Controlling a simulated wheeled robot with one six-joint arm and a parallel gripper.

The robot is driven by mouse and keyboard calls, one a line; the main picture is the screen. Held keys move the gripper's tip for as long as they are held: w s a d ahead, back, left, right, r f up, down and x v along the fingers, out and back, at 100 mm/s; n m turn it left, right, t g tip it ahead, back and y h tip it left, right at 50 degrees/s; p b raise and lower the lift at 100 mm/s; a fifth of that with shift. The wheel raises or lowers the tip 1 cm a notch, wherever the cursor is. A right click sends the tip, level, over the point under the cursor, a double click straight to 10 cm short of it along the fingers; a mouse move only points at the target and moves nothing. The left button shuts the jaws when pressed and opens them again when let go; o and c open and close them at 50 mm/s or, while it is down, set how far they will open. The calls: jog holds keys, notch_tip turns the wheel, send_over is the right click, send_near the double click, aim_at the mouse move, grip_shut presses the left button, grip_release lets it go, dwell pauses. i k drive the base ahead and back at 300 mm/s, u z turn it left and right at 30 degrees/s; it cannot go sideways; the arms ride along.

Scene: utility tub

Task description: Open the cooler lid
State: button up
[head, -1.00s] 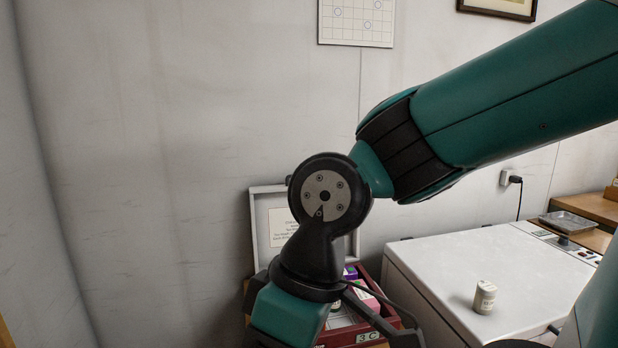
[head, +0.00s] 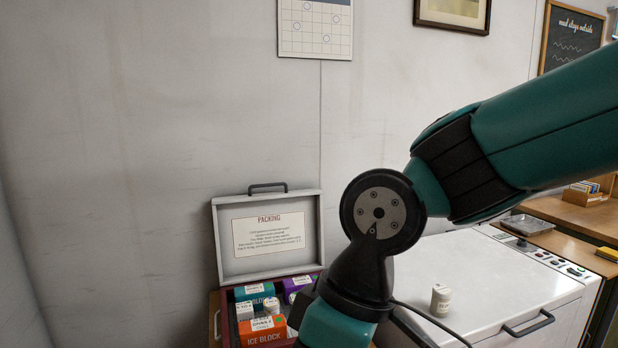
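The cooler is a dark red box (head: 228,337) at the lower middle of the head view. Its grey lid (head: 228,240) stands raised and upright against the wall behind it, with a black handle on its top edge and a PACKING label inside. Inside the box are an ice block pack (head: 262,331), several coloured cartons and a white bottle (head: 271,305). My arm crosses from the right and its wrist covers the box's right side. My gripper is below the picture's edge and is not seen.
A white chest-type appliance (head: 490,275) with a black handle stands to the right, with a small white jar (head: 440,300) on top. A wooden counter (head: 570,215) with a metal tray (head: 527,225) lies behind it. The wall at left is bare.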

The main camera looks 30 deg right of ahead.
aim_at(277, 234)
jog(key=z, duration=0.3)
jog(key=i, duration=1.45)
jog(key=u, duration=0.8)
